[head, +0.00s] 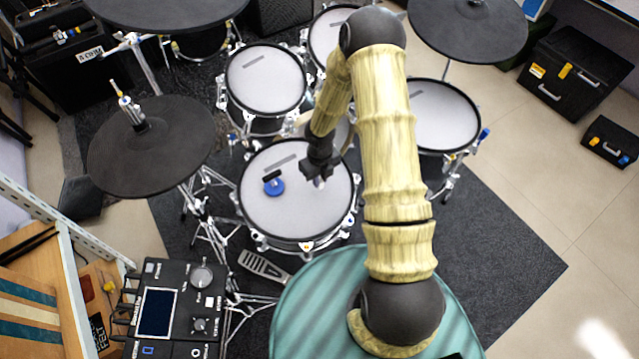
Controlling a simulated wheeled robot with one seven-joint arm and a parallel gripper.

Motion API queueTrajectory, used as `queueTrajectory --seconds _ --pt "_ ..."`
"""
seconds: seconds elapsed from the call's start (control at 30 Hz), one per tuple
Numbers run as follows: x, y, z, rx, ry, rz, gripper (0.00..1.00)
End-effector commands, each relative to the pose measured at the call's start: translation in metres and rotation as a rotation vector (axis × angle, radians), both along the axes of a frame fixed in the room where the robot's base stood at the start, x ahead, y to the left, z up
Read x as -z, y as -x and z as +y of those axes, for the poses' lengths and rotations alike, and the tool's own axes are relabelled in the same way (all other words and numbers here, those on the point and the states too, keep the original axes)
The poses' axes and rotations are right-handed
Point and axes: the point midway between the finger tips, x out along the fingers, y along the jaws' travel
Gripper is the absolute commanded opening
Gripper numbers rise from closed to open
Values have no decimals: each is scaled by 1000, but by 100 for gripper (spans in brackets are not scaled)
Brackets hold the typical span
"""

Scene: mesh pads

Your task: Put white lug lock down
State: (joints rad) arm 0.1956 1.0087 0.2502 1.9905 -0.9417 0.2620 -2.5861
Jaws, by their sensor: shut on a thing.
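My gripper (319,174) is over the right part of the front snare pad (290,215), pointing down. It is shut on a small pale thing, seemingly the white lug lock (318,184), of which only a bit shows below the fingers. I cannot tell whether the lug lock touches the mesh head or hangs just above it. A blue round piece with a black part (273,186) lies on the same pad, to the left of my gripper and apart from it.
Other mesh pads stand behind (265,80) and to the right (441,118). A black cymbal pad (150,148) is at left, above a drum module (172,312). The pad's front and centre are clear. Black cases (577,72) sit on the floor at right.

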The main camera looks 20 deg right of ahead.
Motion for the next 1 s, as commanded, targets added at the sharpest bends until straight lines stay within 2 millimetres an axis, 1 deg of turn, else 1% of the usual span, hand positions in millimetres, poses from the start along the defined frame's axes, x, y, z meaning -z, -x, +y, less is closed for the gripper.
queueTrajectory --seconds 0.1,0.23,0.5,0.67,0.7,0.77,0.8,1.0 --pt "19 1 1 -3 1 3 0" --pt "33 0 2 -3 1 2 0" --pt "34 0 2 -4 0 1 0" --pt "38 0 2 -4 0 1 0" --pt "38 0 2 -4 0 0 18" --pt "37 0 2 -4 0 0 30" --pt "37 0 2 -4 0 0 38" --pt "37 0 2 -4 0 0 38"
